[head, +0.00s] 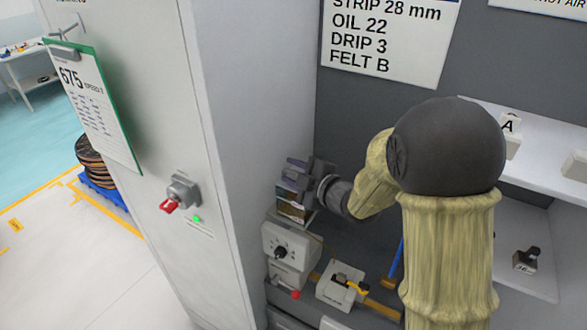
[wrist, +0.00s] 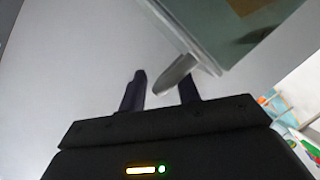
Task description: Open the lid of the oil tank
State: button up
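The oil tank (head: 291,211) is a small see-through box with brown oil in it, at the back beside the tall cabinet in the head view. My gripper (head: 297,170) is right above it and hides most of its top. In the wrist view the tank's greenish clear side and edge (wrist: 222,52) show at upper right. A pale grey tab (wrist: 175,75) sticks out from that edge, apparently part of the lid. My two dark fingers (wrist: 161,82) stand apart, with the tab's tip between them, closer to the right finger. I cannot tell whether they touch it. The lid looks shut.
A tall grey cabinet (head: 150,90) with a red-handled switch (head: 178,193) and a clipboard (head: 92,100) stands close on the left. A white box with a black knob (head: 285,252) sits below the tank. A white shelf (head: 545,165) is at right.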

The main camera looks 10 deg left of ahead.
grip_shut()
